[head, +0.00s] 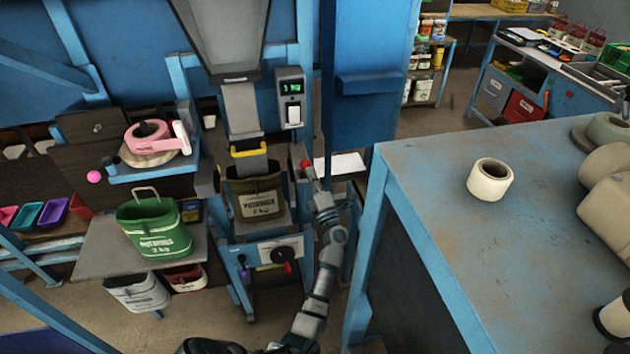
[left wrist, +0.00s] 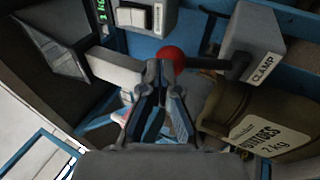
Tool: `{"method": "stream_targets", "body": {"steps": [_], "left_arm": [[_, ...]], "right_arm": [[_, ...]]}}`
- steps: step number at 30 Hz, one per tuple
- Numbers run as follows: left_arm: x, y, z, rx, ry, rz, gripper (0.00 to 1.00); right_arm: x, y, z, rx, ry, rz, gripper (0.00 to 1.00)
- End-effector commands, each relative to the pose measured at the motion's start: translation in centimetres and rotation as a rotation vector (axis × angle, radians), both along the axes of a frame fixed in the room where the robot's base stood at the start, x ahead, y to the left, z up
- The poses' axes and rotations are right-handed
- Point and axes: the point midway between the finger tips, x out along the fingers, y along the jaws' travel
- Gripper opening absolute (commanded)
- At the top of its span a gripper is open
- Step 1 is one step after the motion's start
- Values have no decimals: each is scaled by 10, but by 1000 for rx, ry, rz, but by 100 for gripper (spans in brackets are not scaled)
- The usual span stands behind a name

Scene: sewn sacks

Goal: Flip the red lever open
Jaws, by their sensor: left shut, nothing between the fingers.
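The lever has a red ball knob (left wrist: 172,57) on a dark rod that runs to a grey block labelled CLAMP (left wrist: 255,45). The red knob also shows in the head view (head: 305,163), to the right of the hanging sack. My left gripper (left wrist: 160,72) is shut and empty. Its fingertips are right at the red knob in the left wrist view and overlap it there; I cannot tell whether they touch. In the head view my left gripper (head: 312,178) is just below the knob. My right gripper is not in view.
A brown potato sack (head: 260,203) hangs under the spout beside the lever; it is close on the right in the wrist view. A scale display (head: 291,88) is above. A green sack (head: 153,230) stands at left. A blue-legged table (head: 440,220) fills the right.

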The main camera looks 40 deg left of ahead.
Motion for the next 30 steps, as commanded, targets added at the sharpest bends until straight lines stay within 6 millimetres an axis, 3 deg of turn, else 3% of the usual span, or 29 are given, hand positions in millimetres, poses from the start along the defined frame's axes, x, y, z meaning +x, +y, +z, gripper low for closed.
{"method": "stream_targets", "body": {"steps": [12, 30], "left_arm": [[18, 19, 23, 3, 0, 2, 0], [28, 31, 29, 3, 0, 1, 0]], "right_arm": [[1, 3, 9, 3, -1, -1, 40], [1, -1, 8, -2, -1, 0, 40]]}}
